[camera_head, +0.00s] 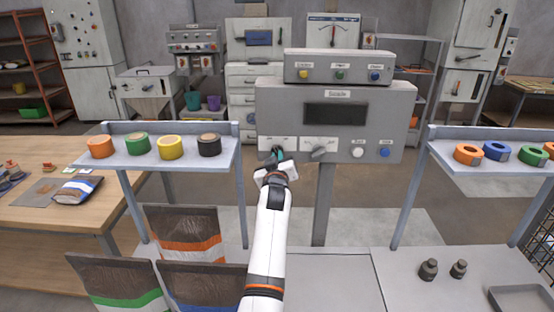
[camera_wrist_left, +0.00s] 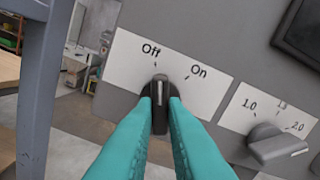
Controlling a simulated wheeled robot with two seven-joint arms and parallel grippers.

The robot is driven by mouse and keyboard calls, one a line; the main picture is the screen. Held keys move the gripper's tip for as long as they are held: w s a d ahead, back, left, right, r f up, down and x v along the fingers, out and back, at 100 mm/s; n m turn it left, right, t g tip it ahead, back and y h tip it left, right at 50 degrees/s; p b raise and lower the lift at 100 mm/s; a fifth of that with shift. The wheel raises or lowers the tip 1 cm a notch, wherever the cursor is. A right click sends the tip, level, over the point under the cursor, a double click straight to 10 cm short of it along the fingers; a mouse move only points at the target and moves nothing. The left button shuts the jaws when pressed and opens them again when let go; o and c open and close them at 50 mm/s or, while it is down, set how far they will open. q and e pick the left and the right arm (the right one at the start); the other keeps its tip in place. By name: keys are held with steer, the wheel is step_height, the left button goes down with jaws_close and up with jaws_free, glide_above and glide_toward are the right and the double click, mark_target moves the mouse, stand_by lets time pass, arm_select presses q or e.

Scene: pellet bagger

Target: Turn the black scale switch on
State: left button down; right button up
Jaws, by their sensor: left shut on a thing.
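The black scale switch (camera_wrist_left: 159,90) sits on a white label plate marked Off and On in the left wrist view. Its white pointer line points up toward the Off mark. My left gripper (camera_wrist_left: 161,104), with teal fingers, is shut on the switch, one finger on each side. In the head view my left gripper (camera_head: 276,156) is at the lower left of the grey scale console (camera_head: 400,115) and mostly covers the switch. My right gripper is not in view.
A grey dial (camera_wrist_left: 275,145) marked 1.0 to 2.0 is right of the switch. White (camera_head: 357,153) and blue (camera_head: 385,152) buttons sit further right. Shelves with tape rolls flank the console, the left shelf (camera_head: 130,158) near my arm. Striped bags stand below it.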

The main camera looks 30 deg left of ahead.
arm_select(q)
steer(key=shift+a+r+m, duration=0.1)
steer(key=shift+m, duration=2.45)
steer(key=shift+a+r+m, duration=0.1)
steer(key=shift+m, duration=2.75)
steer(key=c, duration=1.7)
jaws_free()
steer(key=shift+o, duration=1.2)
steer(key=shift+w+f, duration=0.1)
steer(key=b+v, duration=0.2)
steer(key=v, duration=1)
steer(key=shift+f, duration=0.2)
